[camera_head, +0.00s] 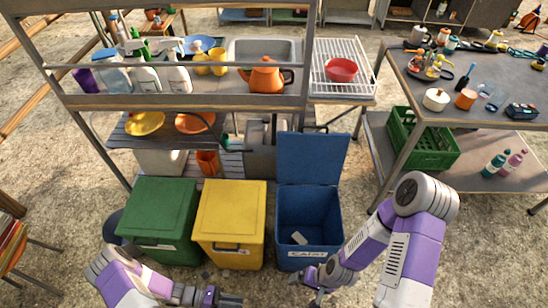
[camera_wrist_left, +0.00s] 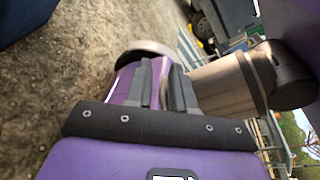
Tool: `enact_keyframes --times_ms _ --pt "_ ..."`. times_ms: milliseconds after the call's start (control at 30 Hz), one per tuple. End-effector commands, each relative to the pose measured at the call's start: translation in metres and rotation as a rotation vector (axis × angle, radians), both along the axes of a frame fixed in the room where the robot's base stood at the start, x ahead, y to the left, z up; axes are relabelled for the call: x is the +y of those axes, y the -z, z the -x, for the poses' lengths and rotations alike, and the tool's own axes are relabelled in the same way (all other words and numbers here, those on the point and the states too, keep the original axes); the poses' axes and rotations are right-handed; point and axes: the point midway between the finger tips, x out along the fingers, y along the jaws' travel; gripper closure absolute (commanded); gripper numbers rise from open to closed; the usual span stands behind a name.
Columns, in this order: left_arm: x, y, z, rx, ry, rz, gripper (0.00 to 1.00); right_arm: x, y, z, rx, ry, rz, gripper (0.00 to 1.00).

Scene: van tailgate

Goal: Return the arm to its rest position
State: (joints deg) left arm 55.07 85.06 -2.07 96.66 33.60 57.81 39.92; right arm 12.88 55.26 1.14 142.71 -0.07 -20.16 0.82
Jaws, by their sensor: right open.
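My right arm (camera_head: 415,245) reaches in from the lower right in the head view. Its gripper (camera_head: 308,283) is open, with nothing seen between its fingers, and appears just in front of the blue bin (camera_head: 295,262). My left arm (camera_head: 125,280) comes in from the lower left. Its gripper (camera_head: 230,298) is low at the bottom edge, in front of the yellow bin. In the left wrist view its dark fingers (camera_wrist_left: 166,88) lie side by side, shut, with nothing seen held.
The blue bin's lid (camera_head: 312,158) stands up; a small pale item (camera_head: 299,238) lies inside. Closed green (camera_head: 160,212) and yellow (camera_head: 230,215) bins stand to its left. Behind is a sink rack (camera_head: 180,101) with bottles and an orange kettle (camera_head: 265,76). A table (camera_head: 480,75) is at right.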

Motion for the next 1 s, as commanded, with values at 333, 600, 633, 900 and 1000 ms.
enact_keyframes --times_ms 333,600,633,900,1000 --pt "-0.017 -0.064 0.000 -0.792 0.819 -0.434 0.77 0.000 -0.039 0.000 0.000 0.000 0.000 0.06" --pt "-0.036 -0.130 -0.037 -1.449 1.254 -0.577 0.77 0.000 -0.057 0.000 0.000 0.000 0.000 0.06" --pt "-0.039 -0.135 -0.039 -1.495 1.277 -0.584 0.77 0.000 -0.059 0.000 0.000 0.000 0.000 0.06" --pt "-0.048 -0.153 -0.049 -1.657 1.351 -0.608 0.77 0.000 -0.060 0.000 0.000 0.000 0.000 0.06" --pt "-0.048 -0.153 -0.049 -1.655 1.350 -0.608 0.77 0.000 -0.060 0.000 0.000 0.000 0.000 0.06"
